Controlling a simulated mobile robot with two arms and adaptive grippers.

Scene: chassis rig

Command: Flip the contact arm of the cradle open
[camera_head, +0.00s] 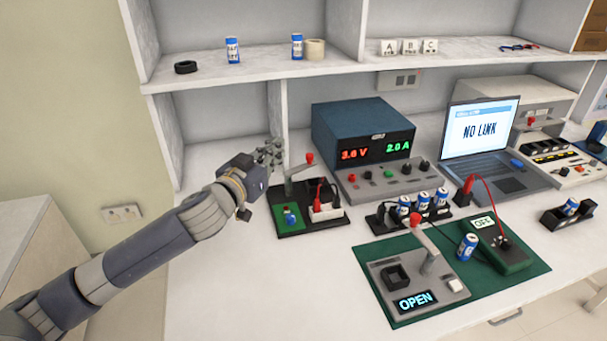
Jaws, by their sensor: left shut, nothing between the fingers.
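A black base with a green board (287,218) stands left of centre on the bench. It carries a grey arm with a red knob (309,159), and a white block with red and black plugs. I cannot tell for certain whether this is the cradle. A grey unit (385,274) on the green mat has a similar red-knobbed arm (426,245), a black square socket and a display reading OPEN. My left gripper (270,152) is shut and empty, just left of and behind the first red knob; contact with it cannot be made out. My right gripper is out of view.
A blue power supply (361,135) reads 3.6 V and 2.0 A behind the rig. A laptop (484,141) shows NO LINK. Several blue-white cells sit in a black holder (381,224); one stands on the green mat (516,275). The bench front left is clear.

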